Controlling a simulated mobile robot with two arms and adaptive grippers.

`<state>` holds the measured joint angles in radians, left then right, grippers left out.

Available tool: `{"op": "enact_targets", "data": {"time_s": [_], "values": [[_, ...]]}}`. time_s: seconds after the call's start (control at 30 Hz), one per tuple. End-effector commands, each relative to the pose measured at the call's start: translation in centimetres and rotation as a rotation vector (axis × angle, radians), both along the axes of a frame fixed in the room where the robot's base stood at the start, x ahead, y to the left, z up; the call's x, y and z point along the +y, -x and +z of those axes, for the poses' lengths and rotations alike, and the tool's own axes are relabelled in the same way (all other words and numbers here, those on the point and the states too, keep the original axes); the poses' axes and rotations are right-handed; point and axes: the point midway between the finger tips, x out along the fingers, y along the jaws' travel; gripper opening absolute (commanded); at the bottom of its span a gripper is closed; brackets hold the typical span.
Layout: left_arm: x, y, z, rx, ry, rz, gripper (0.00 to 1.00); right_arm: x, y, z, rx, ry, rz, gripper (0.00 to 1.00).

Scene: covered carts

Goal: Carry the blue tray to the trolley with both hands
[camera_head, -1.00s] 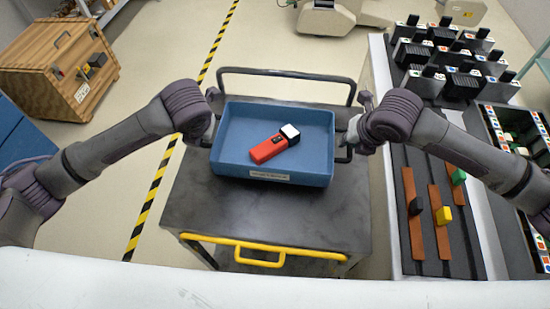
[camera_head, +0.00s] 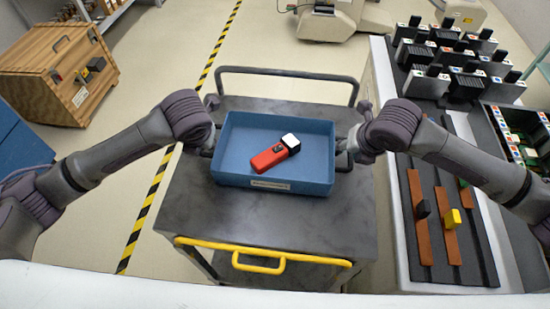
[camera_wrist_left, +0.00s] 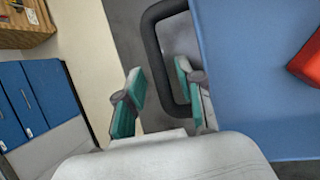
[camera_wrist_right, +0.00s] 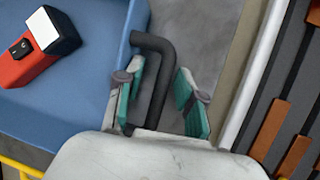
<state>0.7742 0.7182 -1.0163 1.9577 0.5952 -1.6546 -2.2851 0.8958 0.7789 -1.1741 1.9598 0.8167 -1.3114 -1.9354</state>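The blue tray (camera_head: 235,172) rests on the dark top of the trolley (camera_head: 285,222), nearer its far end. A red device with a white end (camera_head: 273,153) lies in the tray. My left gripper (camera_head: 207,146) is at the tray's left side; in the left wrist view its fingers (camera_wrist_left: 158,92) stand apart with the black side handle (camera_wrist_left: 152,40) reaching between them. My right gripper (camera_head: 353,148) is at the right side; its fingers (camera_wrist_right: 158,98) are also apart, with the other black handle (camera_wrist_right: 166,62) between them. Both look clear of the handles.
A bench (camera_head: 385,215) with racks and black, yellow and orange-brown parts stands close on the right. A wooden crate (camera_head: 55,75) and a blue cabinet (camera_head: 20,140) are on the left. The trolley has a yellow front handle (camera_head: 258,267). Floor left of it is open.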

Motion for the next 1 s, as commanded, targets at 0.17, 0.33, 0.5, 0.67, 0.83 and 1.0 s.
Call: {"op": "enact_targets", "data": {"time_s": [0.17,0.33,0.5,0.67,0.83,1.0], "values": [[-0.3,0.4,1.3,-0.003,0.003,-0.003,0.38,0.0,0.0,0.0,0.0,0.0,0.0,0.38],[-0.8,1.7,4.4,-0.006,0.002,-0.003,0.38,0.0,0.0,0.0,0.0,0.0,0.0,0.38],[-1.3,3.1,7.7,-0.005,0.002,-0.003,0.38,0.0,0.0,0.0,0.0,0.0,0.0,0.38],[-1.7,4.1,9.8,-0.003,0.002,-0.001,0.38,0.0,0.0,0.0,0.0,0.0,0.0,0.38],[-1.8,4.7,10.8,-0.001,0.001,-0.001,0.38,-0.1,0.1,0.2,-0.001,0.0,0.0,0.38],[-1.8,4.7,10.9,0.0,0.0,0.0,0.38,-0.4,0.8,2.2,-0.004,0.0,0.001,0.38]]}}
